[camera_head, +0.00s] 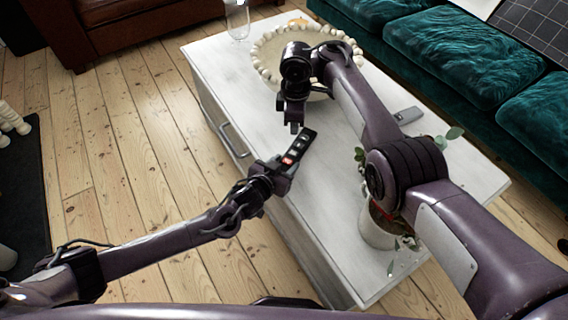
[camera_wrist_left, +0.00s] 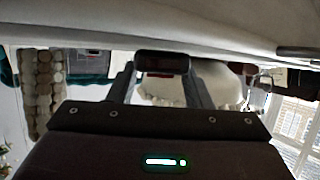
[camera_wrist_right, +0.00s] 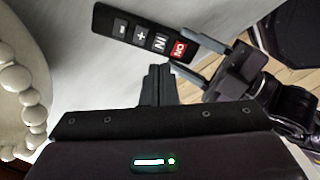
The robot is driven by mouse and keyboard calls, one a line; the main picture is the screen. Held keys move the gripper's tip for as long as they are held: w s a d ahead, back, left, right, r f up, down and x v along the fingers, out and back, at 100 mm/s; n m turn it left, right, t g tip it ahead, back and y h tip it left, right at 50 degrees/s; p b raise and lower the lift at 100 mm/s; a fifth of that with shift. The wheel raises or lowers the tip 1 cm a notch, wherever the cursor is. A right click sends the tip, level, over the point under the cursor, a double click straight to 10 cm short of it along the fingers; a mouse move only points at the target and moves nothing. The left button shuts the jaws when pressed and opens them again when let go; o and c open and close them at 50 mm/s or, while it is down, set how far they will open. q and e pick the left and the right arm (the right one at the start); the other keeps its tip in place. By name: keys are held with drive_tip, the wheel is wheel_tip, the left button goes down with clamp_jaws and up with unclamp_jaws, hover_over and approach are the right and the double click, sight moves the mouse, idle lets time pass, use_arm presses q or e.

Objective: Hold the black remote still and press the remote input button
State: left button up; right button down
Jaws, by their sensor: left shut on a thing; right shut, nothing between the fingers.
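The black remote (camera_head: 303,142) is held in the air by the table's left edge, tilted, with its button face showing. In the right wrist view the remote (camera_wrist_right: 130,28) has a red button (camera_wrist_right: 179,49) near the gripped end and dark buttons with white marks, one an IN-like label (camera_wrist_right: 160,42). The left wrist view shows the remote end-on (camera_wrist_left: 162,63). My left gripper (camera_head: 284,163) is shut on its red-button end; its fingers also show in the right wrist view (camera_wrist_right: 208,66). My right gripper (camera_head: 294,127) is shut and empty, its tips (camera_wrist_right: 157,72) just apart from the remote.
A white table (camera_head: 225,62) bears a beaded tray (camera_head: 268,48), a glass bottle (camera_head: 237,20), a grey flat object (camera_head: 407,115) and a potted plant (camera_head: 376,229). A teal sofa (camera_head: 460,50) stands to the right. Wood floor lies open on the left.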

idle(0.5)
drive_tip(key=w+d+r+n+t, duration=0.5)
drive_tip(key=w+r+n+t, duration=0.2)
drive_tip(key=w+r+n, duration=0.5)
drive_tip(key=n+y, duration=0.7)
drive_tip(key=n, duration=1.8)
hover_over(296, 154)
wheel_tip(296, 154, down, 11)
drive_tip(key=shift+s+g, duration=0.1)
drive_tip(key=shift+g, duration=0.3)
drive_tip(key=shift+f, duration=4.35)
